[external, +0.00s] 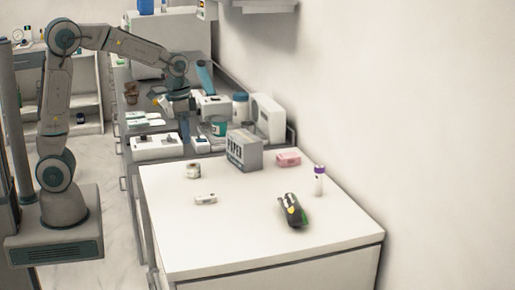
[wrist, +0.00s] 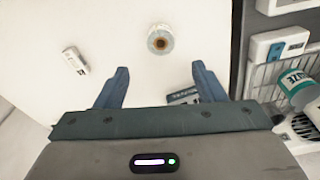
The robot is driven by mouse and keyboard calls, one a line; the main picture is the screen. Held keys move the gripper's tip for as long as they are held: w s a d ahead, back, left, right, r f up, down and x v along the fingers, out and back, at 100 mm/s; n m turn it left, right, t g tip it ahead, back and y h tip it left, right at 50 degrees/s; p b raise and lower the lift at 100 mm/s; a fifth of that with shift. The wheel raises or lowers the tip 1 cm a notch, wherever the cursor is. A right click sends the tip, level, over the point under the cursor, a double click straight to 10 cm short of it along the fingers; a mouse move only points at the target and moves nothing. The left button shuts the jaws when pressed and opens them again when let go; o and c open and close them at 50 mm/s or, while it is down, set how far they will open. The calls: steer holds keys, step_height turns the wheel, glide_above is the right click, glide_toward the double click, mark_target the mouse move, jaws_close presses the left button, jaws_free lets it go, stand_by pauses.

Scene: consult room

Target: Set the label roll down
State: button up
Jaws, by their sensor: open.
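The label roll (external: 193,171) is a small white roll lying on the white counter top (external: 245,228), near its back left part. In the wrist view the roll (wrist: 160,32) shows from above with a brown core, beyond my fingertips. My gripper (wrist: 160,70) is open, with nothing between its two blue fingers. In the external view my gripper (external: 184,130) hangs behind the roll, over the back equipment area, apart from the roll.
A small white device (external: 205,199) lies before the roll. A gauze container (wrist: 297,84) and equipment crowd the back. The counter's front left is clear.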

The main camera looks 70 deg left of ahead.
steer(key=s+d+n, duration=0.1)
steer(key=s+d, duration=0.2)
steer(key=s, duration=0.6)
steer(key=s+d+n+t, duration=0.1)
steer(key=s+d, duration=0.3)
steer(key=s, duration=0.5)
steer(key=shift+t, duration=0.3)
